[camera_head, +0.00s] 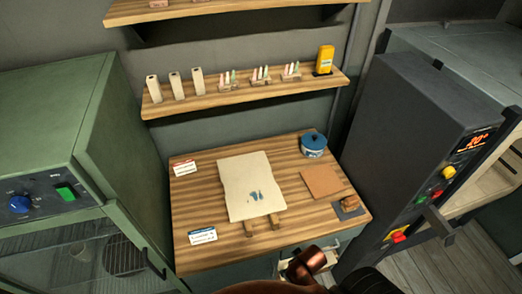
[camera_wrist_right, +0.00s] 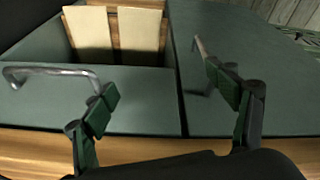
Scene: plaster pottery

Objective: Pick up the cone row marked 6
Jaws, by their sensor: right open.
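Three cone rows stand on the wall shelf (camera_head: 188,101): a left one (camera_head: 229,81), a middle one (camera_head: 261,76) and a right one (camera_head: 291,72). Each has small pale, pinkish and greenish cones upright on a base. Their markings are too small to read, so I cannot tell which is 6. My right gripper (camera_wrist_right: 160,79) is open and empty in the wrist view, over the cabinet front and an open drawer. In the head view only a copper-coloured part of my right arm shows at the bottom, well below the shelf. My left gripper is not in view.
The wooden worktop (camera_head: 190,222) holds a cream cloth (camera_head: 245,180), a blue pot (camera_head: 313,145), a terracotta tile (camera_head: 322,182) and cards. Pale blocks (camera_head: 153,89) and a yellow container (camera_head: 324,60) flank the cone rows. A drawer (camera_wrist_right: 40,50) holds pale boards. A dark kiln cabinet (camera_head: 400,120) stands right.

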